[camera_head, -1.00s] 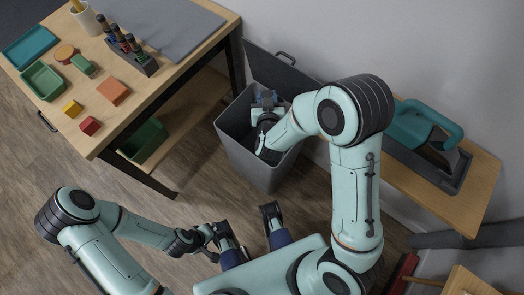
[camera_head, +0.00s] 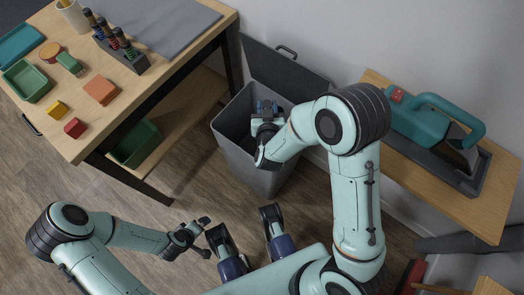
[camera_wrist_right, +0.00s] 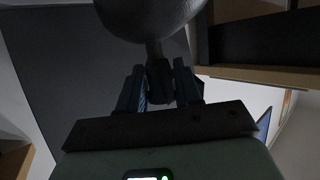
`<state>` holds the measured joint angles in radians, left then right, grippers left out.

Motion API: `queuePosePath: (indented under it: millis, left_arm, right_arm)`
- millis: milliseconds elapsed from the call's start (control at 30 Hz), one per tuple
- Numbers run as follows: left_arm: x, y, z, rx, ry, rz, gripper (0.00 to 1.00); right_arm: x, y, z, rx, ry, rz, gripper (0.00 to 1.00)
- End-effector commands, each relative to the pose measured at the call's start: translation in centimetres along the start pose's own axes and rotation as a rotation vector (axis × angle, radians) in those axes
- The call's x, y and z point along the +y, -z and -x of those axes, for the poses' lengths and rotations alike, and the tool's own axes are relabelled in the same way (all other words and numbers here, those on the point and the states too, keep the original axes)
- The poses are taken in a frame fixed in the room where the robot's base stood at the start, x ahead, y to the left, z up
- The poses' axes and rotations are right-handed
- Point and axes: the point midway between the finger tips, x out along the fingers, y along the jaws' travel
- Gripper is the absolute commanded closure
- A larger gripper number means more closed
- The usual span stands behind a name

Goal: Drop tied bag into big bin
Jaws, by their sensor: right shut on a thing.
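The big bin (camera_head: 240,160) is dark grey and stands on the floor with its lid (camera_head: 275,65) open against the wall. My right gripper (camera_head: 268,108) is at the bin's mouth, with the arm reaching over its right rim. In the right wrist view, my right gripper (camera_wrist_right: 158,80) is shut on the narrow neck of the grey tied bag (camera_wrist_right: 150,14). The bag's round body is cut off by the top of that view. I cannot make out the bag in the head view. My left gripper (camera_head: 207,236) is open and empty, low over the floor, left of my base.
A wooden workbench (camera_head: 145,95) with trays, coloured blocks and a tool rack stands left of the bin. A green bin (camera_head: 135,145) sits on its lower shelf. A wooden shelf (camera_head: 480,210) with a teal tool (camera_head: 420,120) is at right.

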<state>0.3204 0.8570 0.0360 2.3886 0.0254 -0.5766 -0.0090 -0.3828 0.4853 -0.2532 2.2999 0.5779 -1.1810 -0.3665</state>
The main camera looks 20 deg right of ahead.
Motion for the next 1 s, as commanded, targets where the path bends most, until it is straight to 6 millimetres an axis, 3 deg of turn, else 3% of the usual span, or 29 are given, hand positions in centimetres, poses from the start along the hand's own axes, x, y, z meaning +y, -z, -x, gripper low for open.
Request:
queuePosePath:
  millis: [367,400,467,800,1000]
  left_arm:
    - [-0.1,0.3,-0.2,0.009,0.000,0.001,0.00]
    - [-0.1,0.3,-0.2,0.009,0.000,0.001,0.00]
    - [-0.1,0.3,-0.2,0.009,0.000,0.001,0.00]
    - [0.0,0.2,-0.1,0.007,0.000,0.000,0.00]
    - [0.3,-0.7,0.8,-0.020,-0.002,-0.002,0.00]
  right_arm:
    - [0.0,0.0,-0.1,0.004,0.000,-0.001,1.00]
    - [0.0,0.0,-0.1,0.004,0.000,-0.001,0.54]
    - [0.0,0.0,-0.1,0.003,0.000,-0.001,0.37]
    - [0.0,-0.2,0.2,-0.002,0.001,0.000,0.37]
    - [0.0,0.0,3.0,-0.001,0.003,0.002,0.37]
